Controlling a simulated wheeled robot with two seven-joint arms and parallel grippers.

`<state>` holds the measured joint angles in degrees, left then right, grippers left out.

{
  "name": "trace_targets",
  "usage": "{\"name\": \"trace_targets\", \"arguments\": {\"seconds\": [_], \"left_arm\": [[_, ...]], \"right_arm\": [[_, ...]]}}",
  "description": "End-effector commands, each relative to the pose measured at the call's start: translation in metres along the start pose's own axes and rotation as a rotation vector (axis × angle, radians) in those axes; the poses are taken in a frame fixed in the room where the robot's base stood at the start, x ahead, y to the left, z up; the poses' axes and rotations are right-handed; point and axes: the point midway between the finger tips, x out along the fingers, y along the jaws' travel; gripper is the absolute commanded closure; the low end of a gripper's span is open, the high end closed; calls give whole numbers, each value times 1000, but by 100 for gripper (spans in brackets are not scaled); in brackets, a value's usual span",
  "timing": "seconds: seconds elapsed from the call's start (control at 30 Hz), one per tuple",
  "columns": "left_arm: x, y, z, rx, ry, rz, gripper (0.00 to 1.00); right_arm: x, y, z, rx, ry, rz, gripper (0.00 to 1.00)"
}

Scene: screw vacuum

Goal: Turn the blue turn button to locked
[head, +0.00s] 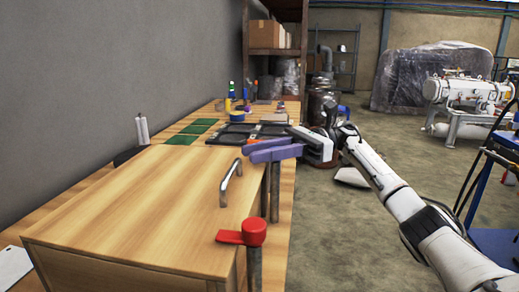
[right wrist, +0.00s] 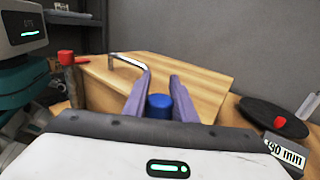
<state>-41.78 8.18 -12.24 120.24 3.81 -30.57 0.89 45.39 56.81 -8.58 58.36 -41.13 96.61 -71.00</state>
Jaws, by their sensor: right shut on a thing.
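The blue turn button (right wrist: 158,103) shows in the right wrist view as a round blue cap between my right gripper's two purple fingers. My right gripper (head: 272,151) reaches in from the right above the right edge of the wooden box (head: 140,210). It is shut on the button, with a finger on each side. In the head view the fingers hide the blue cap, and a grey post (head: 274,190) shows below them. The button's lever and its exact angle cannot be told. My left gripper is in neither view.
A red turn button (head: 253,232) on a grey post stands nearer, at the box's front right corner. A metal handle (head: 231,183) rises from the box top close to my fingers. Green mats (head: 190,132) and a black tray (head: 240,133) lie farther back. Open floor is to the right.

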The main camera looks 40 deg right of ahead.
Motion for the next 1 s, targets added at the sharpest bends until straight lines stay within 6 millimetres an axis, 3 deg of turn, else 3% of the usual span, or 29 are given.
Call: {"name": "trace_targets", "arguments": {"seconds": [0.33, 0.9, 0.93, 1.0], "left_arm": [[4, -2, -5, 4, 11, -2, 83], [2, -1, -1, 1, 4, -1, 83], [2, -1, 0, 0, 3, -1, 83], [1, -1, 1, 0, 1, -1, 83]], "right_arm": [[1, 6, 1, -2, -1, 154, 98], [1, 8, -1, -1, 1, 188, 98], [1, 8, -1, -1, 1, 188, 74], [1, 8, -1, 0, 1, 188, 62]]}}
